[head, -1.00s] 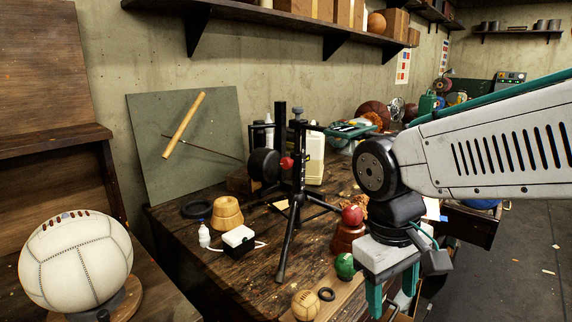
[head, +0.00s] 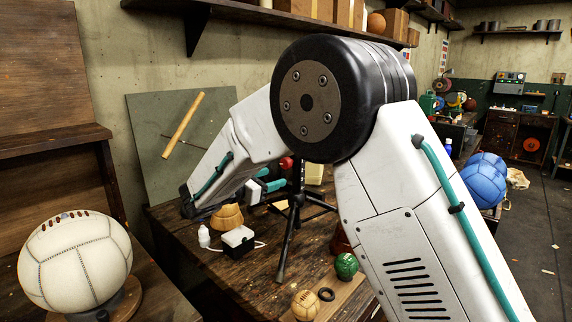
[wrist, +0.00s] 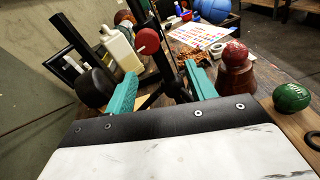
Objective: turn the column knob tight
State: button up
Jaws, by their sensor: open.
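The red column knob (head: 286,163) sits on the upright of the black tripod stand (head: 290,230); in the head view my arm hides much of the stand's upper part. In the wrist view the red knob (wrist: 148,41) lies ahead, between the lines of my two teal fingers and beyond their tips. My gripper (wrist: 162,68) is open and empty, with the fingers wide apart. In the head view my gripper (head: 270,180) is left of the upright, just below the knob, its fingers pointing right. I see no clear contact with the knob.
A black roller (wrist: 96,87) stands close to the left finger. A cream jug (wrist: 118,47) is behind it. A red ball (wrist: 235,54) on a brown stand and a green ball (wrist: 291,97) are at right.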

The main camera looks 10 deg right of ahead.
aim_at(284, 164)
jog(key=shift+n+t, duration=0.4)
jog(key=shift+n, duration=0.3)
jog(key=w+d, duration=0.1)
jog(key=d, duration=0.1)
jog(key=w+d+r, duration=0.1)
jog(key=w+d, duration=0.1)
jog(key=w+d+r, duration=0.1)
jog(key=w+d, duration=0.1)
jog(key=shift+d+r, duration=0.1)
jog(key=c, duration=1)
